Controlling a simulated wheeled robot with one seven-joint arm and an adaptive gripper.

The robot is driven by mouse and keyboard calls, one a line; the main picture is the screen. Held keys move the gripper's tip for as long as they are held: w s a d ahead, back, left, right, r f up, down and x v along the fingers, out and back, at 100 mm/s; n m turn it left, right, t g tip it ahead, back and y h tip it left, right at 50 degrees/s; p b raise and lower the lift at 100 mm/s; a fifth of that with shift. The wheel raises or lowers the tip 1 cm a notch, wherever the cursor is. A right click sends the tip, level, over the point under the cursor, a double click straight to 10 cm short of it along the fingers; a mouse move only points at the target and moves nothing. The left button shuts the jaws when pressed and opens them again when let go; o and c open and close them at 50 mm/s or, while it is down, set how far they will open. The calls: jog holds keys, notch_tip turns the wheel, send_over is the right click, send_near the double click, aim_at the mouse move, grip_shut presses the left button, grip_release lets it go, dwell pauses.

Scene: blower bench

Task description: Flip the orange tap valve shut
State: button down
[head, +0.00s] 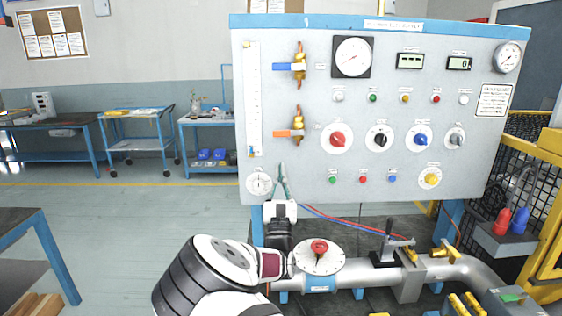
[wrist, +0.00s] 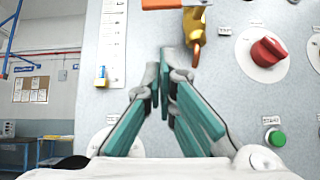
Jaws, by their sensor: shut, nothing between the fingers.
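The orange tap valve is a brass body with an orange lever (head: 284,133) on the left part of the panel. In the head view the lever lies level and points left from the body. In the wrist view the orange lever (wrist: 165,4) shows at the top edge, partly cut off, with the brass body (wrist: 194,28) to its right. My gripper (head: 283,168) is just below the valve in the head view. In the wrist view its teal fingers (wrist: 166,75) are shut and empty, with the tips below the lever. Whether they touch the brass outlet is unclear.
A blue-levered valve (head: 290,67) sits above on the same panel (head: 330,185). A gauge dial (head: 258,183) is left of my gripper, and a red knob (head: 337,139) is right of the valve. A pipe (head: 365,275) with a red-knobbed flange (head: 319,248) runs below.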

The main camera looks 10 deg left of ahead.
aim_at(282, 134)
jog(key=s+d+f+n+y+b, duration=0.2)
jog(key=s+f+b, duration=0.1)
jog(key=s+f, duration=0.2)
jog(key=s+r+p+x, duration=0.1)
jog(key=s+p+x, duration=0.1)
jog(key=x, duration=1)
jog(key=shift+w+a+r, duration=0.3)
jog(key=shift+r, duration=0.3)
jog(key=shift+a+r+m+h, duration=0.2)
jog(key=shift+r+m+h, duration=0.5)
jog(key=shift+m+h, duration=0.3)
